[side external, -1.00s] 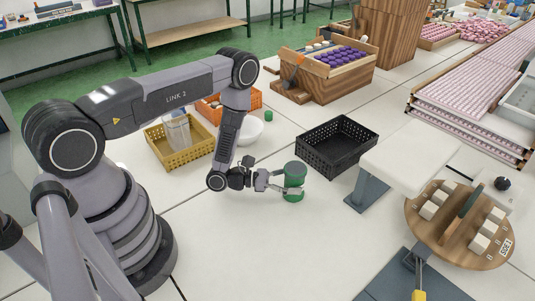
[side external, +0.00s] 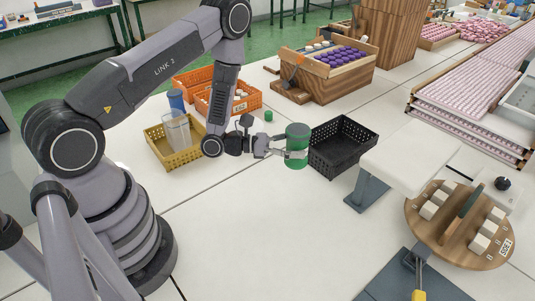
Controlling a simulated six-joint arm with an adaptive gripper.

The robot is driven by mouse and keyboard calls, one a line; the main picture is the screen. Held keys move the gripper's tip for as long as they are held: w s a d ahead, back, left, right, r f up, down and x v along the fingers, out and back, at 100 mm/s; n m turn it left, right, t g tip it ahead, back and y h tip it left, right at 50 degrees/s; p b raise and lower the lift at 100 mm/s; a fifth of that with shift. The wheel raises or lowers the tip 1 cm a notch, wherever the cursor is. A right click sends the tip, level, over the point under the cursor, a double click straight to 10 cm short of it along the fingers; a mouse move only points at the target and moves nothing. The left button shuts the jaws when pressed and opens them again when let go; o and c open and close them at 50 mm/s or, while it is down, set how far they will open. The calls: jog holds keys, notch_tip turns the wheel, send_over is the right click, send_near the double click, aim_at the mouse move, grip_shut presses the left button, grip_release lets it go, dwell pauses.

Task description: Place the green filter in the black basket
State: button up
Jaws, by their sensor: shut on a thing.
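The green filter (side external: 297,133) is an upright green cylinder with a pale band around its lower middle. My gripper (side external: 290,153) is shut on it from the left and appears to hold it above the white table. The black basket (side external: 345,150) stands just right of the filter and looks empty. The filter overlaps the basket's left edge in the picture but is not seen inside it. The far finger is partly hidden by the filter.
A yellow basket (side external: 160,150) with clear and blue containers stands left of my gripper. Orange baskets (side external: 245,98) are behind. A white platform (side external: 405,157) and a round wooden board (side external: 445,245) are at right.

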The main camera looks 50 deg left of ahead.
jog(key=w+a+r+n+t+y, duration=0.2)
jog(key=w+a+r, duration=0.3)
jog(key=a+r, duration=0.5)
jog(key=w+f, duration=1.1)
jog(key=w, duration=0.2)
jog(key=shift+w+d+f, duration=0.15)
jog(key=shift+d+f, duration=0.25)
jog(key=shift+f, duration=0.15)
jog(key=shift+f, duration=0.35)
jog(key=shift+f, duration=0.1)
jog(key=o, duration=1.2)
jog(key=shift+o, duration=0.2)
